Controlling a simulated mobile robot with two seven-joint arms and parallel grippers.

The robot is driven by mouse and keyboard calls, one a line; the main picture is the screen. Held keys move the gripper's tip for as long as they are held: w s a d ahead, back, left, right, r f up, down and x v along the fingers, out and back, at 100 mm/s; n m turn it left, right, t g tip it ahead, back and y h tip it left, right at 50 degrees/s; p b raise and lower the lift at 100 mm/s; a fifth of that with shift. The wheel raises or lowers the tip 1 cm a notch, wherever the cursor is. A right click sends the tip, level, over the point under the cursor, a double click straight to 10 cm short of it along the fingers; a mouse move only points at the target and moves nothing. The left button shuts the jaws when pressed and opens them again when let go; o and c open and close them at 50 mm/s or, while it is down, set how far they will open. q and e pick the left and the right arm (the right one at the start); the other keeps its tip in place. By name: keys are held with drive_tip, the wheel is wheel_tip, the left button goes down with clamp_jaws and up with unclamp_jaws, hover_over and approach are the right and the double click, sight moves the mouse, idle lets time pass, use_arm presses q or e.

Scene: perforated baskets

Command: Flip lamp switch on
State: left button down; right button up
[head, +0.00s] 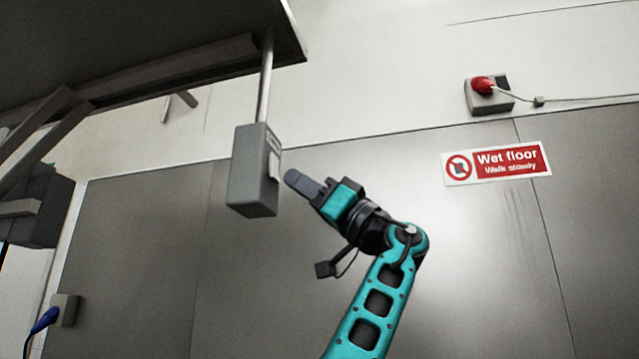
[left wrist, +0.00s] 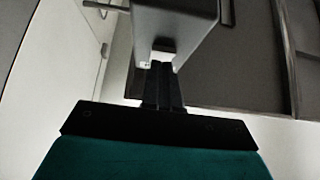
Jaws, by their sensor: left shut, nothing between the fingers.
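A grey switch box (head: 250,185) hangs on a thin metal rod under a dark overhead panel. A small pale switch (head: 274,165) sits on its right face. My left gripper (head: 291,177) is shut and empty, its fingertips just right of the switch and slightly below it, pointing at the box. In the left wrist view, the shut fingers (left wrist: 163,68) reach up to the pale switch (left wrist: 163,47) on the box (left wrist: 190,18). I cannot tell whether the fingertips touch the switch. My right gripper is not in view.
The dark overhead panel (head: 130,55) with bars fills the upper left. A blue plug (head: 45,319) is at the lower left.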

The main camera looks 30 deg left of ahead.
use_arm(q)
drive_tip(key=shift+s+a, duration=0.2)
drive_tip(key=shift+a, duration=0.25)
drive_tip(key=shift+a+f, duration=0.1)
drive_tip(key=shift+f, duration=0.05)
drive_tip(key=b, duration=0.1)
drive_tip(key=y+b, duration=0.1)
drive_tip(key=shift+s+a+f+g+b, duration=0.15)
drive_tip(key=shift+a+f+g+b, duration=0.25)
drive_tip(key=shift+r+p, duration=0.4)
drive_tip(key=shift+r, duration=0.05)
